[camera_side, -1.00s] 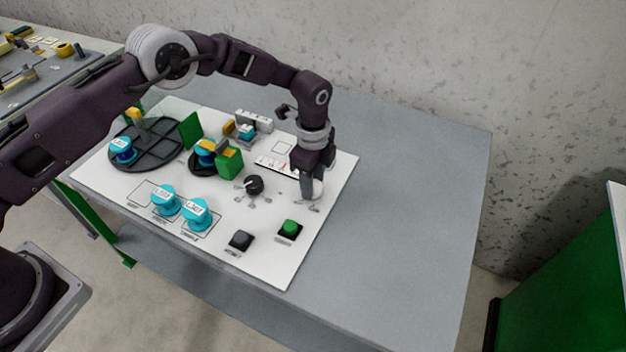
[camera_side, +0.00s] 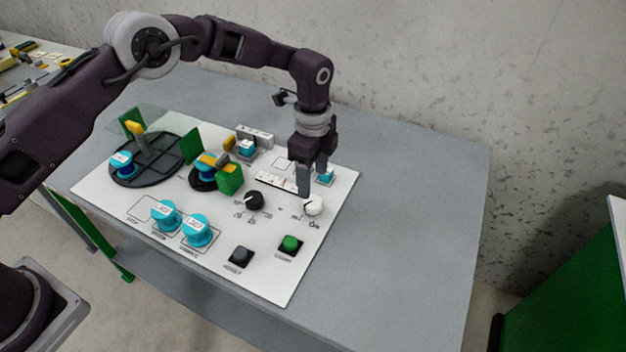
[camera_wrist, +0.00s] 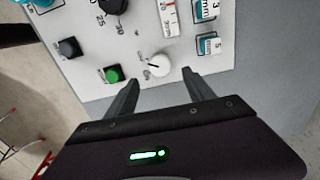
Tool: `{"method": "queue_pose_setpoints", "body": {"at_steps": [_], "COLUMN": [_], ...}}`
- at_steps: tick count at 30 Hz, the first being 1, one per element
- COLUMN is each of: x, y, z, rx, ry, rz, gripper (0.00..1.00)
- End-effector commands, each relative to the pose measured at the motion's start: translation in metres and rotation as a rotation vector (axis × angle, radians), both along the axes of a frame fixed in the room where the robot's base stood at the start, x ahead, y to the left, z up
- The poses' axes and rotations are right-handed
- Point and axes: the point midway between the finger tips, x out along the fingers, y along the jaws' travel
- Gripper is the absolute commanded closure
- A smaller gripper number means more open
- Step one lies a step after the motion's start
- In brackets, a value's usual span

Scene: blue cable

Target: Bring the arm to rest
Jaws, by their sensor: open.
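My gripper (camera_side: 313,180) is open and empty, pointing down above the right part of a white panel (camera_side: 270,276). A white knob (camera_side: 314,205) sits on the panel just beside and below the fingertips in the side view. In the wrist view the gripper's two fingers (camera_wrist: 160,90) stand apart, and the white knob (camera_wrist: 158,65) lies beyond them, between their lines. No object is between the fingers, and they appear clear of the knob. The arm reaches over the panel from the left.
The panel also holds a black knob (camera_side: 254,200), a green button (camera_side: 290,243), a black button (camera_side: 241,256), blue labelled cylinders (camera_side: 197,230), a black round plate (camera_side: 150,165) and a green block (camera_side: 230,180). The grey table (camera_side: 410,200) is clear to the right.

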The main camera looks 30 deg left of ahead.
Motion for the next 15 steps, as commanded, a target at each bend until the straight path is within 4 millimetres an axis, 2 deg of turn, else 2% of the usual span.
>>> {"method": "queue_pose_setpoints", "body": {"at_steps": [8,10,11,13,14,15], "x": [0.0,0.0,0.0,-0.005,-0.01,-0.021], "y": [0.0,0.003,0.006,0.019,0.028,0.04], "z": [0.0,0.012,0.023,0.067,0.091,0.123], "rx": [0.0,-0.001,-0.003,-0.009,-0.014,-0.021], "ry": [-0.001,-0.011,-0.021,-0.057,-0.077,-0.104], "rz": [0.001,0.021,0.043,0.133,0.188,0.271], "gripper": [0.38,0.38,0.38,0.38,0.38,0.38]}}
